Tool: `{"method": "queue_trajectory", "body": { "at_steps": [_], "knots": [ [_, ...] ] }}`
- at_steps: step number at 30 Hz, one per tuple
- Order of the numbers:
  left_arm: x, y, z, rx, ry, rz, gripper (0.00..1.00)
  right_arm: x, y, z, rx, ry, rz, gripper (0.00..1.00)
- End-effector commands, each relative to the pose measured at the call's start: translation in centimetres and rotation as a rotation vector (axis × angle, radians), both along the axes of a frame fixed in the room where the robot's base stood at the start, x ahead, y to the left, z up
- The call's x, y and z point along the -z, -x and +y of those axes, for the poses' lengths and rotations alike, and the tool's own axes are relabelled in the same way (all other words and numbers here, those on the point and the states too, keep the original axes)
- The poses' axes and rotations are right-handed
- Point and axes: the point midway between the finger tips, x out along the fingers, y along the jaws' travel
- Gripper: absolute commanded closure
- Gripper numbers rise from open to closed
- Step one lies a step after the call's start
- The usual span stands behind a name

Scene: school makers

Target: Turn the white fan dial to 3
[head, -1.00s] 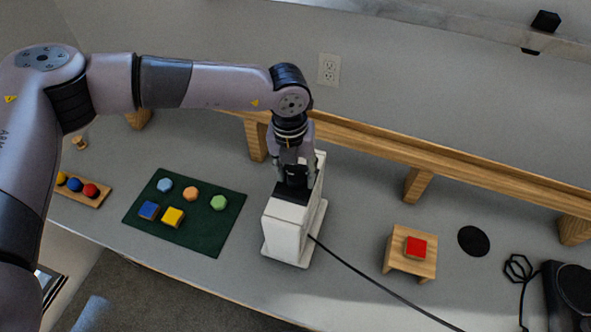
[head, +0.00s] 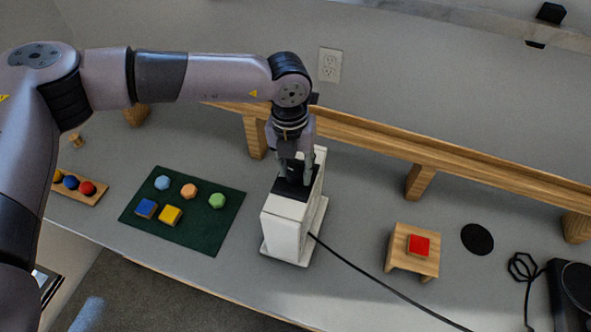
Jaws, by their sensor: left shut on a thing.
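The white fan (head: 287,232) is a boxy white unit on a flat white base, standing on the grey table. Its top has a black panel (head: 291,191). My left gripper (head: 294,178) reaches down from above onto this top panel. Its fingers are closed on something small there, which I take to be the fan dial. The dial and its number marks are hidden by the gripper, so its setting cannot be read. My right gripper is not in view.
A green mat (head: 205,235) with several coloured blocks lies left of the fan. A black cord runs from the fan to the lower right. A small wooden stand (head: 399,262) with a red block (head: 419,245) is at right. A wooden rail (head: 370,140) runs behind.

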Motion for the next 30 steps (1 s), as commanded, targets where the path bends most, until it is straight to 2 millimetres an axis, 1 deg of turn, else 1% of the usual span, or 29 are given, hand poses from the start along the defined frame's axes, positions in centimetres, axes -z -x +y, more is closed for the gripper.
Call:
{"method": "queue_trajectory", "body": {
  "at_steps": [1,12,21,30],
  "knots": [
    [0.6,-0.1,0.0,0.031,0.002,-0.002,0.94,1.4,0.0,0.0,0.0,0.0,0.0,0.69],
    [0.8,-0.1,-0.2,0.361,0.003,-0.002,0.94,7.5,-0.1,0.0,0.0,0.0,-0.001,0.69],
    [0.6,-0.1,-0.3,0.646,0.003,-0.002,0.94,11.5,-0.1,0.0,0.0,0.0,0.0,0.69],
    [0.5,0.0,-0.4,0.931,0.001,-0.002,0.94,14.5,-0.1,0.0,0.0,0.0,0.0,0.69]
  ]
}}
